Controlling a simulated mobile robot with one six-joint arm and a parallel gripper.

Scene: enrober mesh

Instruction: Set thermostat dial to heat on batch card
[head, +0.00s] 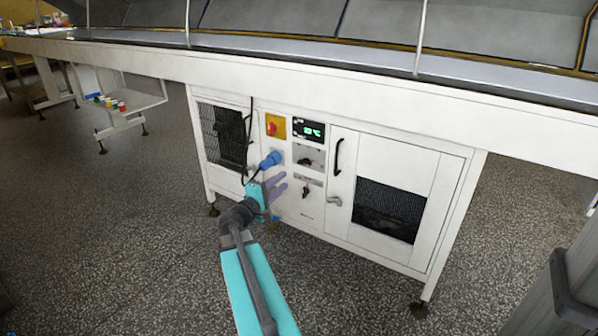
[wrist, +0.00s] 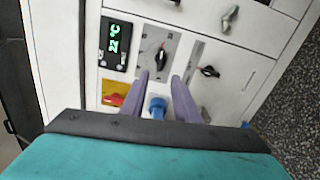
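The thermostat dial (head: 309,161), a black knob on a grey plate, sits below a green-lit display (head: 308,131) on the white cabinet front. The display's digits are too small to read surely. In the wrist view, the dial (wrist: 158,57) appears beyond my purple fingertips, beside the display (wrist: 116,46). My gripper (head: 283,182) is in front of the panel, at lower left of the dial. In the wrist view, my gripper (wrist: 161,77) is open, with an empty gap between the fingers. No batch card can be made out.
A blue plug (head: 270,160) with a black cable sticks out left of the dial. A red-yellow switch (head: 275,127) is above it. A second black knob (head: 306,189) is below the dial. A door handle (head: 338,156) and latch (head: 334,201) are at right. Floor in front is clear.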

